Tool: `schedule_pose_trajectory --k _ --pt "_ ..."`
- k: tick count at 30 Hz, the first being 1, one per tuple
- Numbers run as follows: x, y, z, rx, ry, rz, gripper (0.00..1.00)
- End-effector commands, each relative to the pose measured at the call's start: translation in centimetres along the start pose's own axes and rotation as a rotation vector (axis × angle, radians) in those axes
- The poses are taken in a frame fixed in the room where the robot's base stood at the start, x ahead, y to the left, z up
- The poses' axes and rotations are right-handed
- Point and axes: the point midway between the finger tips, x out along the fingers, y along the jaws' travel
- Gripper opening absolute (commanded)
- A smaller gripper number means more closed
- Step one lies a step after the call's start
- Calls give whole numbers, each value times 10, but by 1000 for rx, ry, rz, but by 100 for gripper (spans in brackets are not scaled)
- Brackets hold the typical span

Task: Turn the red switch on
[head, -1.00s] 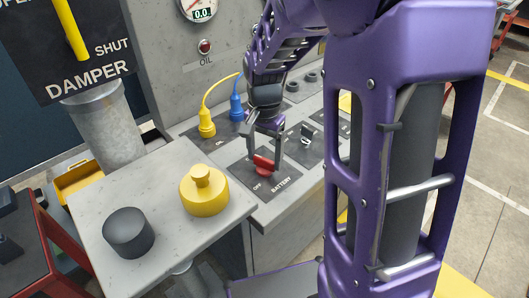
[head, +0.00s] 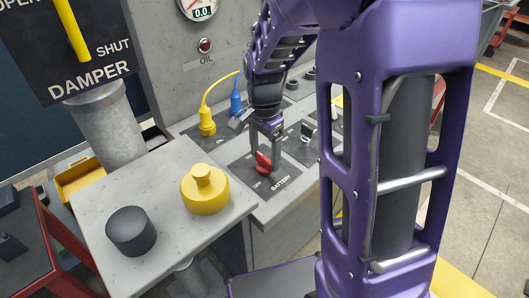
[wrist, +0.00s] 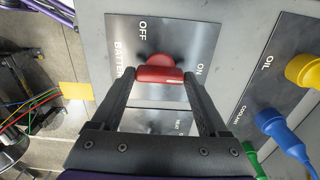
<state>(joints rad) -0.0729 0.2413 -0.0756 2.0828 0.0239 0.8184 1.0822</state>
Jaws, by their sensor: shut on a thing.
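The red switch (head: 263,163) is a rotary knob on the dark BATTERY plate (head: 287,173) of the grey console. My gripper (head: 265,152) reaches down onto it from above, with its jaws shut on the red handle. In the wrist view the red handle (wrist: 158,74) lies crosswise between my two fingertips, with its round base behind it. The OFF label (wrist: 143,27) is above the handle and the ON label (wrist: 200,70) is to its right. I cannot tell exactly which label the handle points to.
Yellow (head: 207,125) and blue (head: 236,102) plugs stand left of my gripper. A black-and-grey switch (head: 307,132) is to its right. A side table (head: 157,205) at front left carries a yellow knobbed weight (head: 204,190) and a black cylinder (head: 130,231).

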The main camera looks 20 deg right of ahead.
Motion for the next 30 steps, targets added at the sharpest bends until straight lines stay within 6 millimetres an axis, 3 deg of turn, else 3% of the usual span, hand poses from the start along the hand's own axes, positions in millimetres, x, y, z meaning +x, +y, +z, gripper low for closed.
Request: schedule_pose_trajectory --k 3,4,7,14,19,30 --pt "-1 0 0 4 0 -3 22" --pt "-1 0 0 4 0 -3 83" --pt "-1 0 0 3 0 -2 100" --pt "-1 0 0 2 0 -1 100" --pt "-15 -1 0 1 1 -4 100" --pt "-102 -1 -1 2 2 -6 100"
